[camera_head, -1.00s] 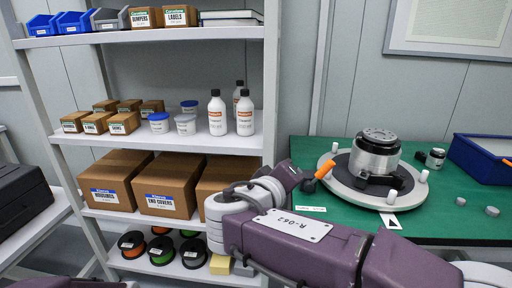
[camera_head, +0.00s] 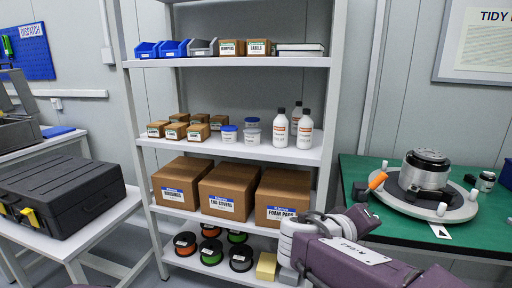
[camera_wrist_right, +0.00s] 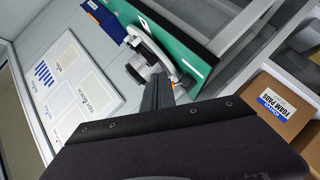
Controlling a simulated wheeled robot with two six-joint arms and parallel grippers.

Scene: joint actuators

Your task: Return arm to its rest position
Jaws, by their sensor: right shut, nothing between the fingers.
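My right arm (camera_head: 345,258), purple and pale grey with a label plate, comes in from the lower right in the head view. Its dark gripper (camera_head: 360,192) shows past the wrist, in front of the green table's left edge. In the right wrist view the gripper's dark fingers (camera_wrist_right: 158,90) are together and hold nothing. They point toward the green table area. The round grey turntable (camera_head: 455,207) carries a silver and black actuator (camera_head: 426,172). An orange-handled tool (camera_head: 377,180) appears close beside the gripper; I cannot tell whether they touch. My left gripper is not in view.
A white shelf rack (camera_head: 230,143) holds boxes, bottles, tubs and spools. A foam pads box (camera_head: 283,200) is on its lower shelf, close behind my right arm in the picture. A black case (camera_head: 65,195) sits on the left table. The green table (camera_head: 365,165) is at right.

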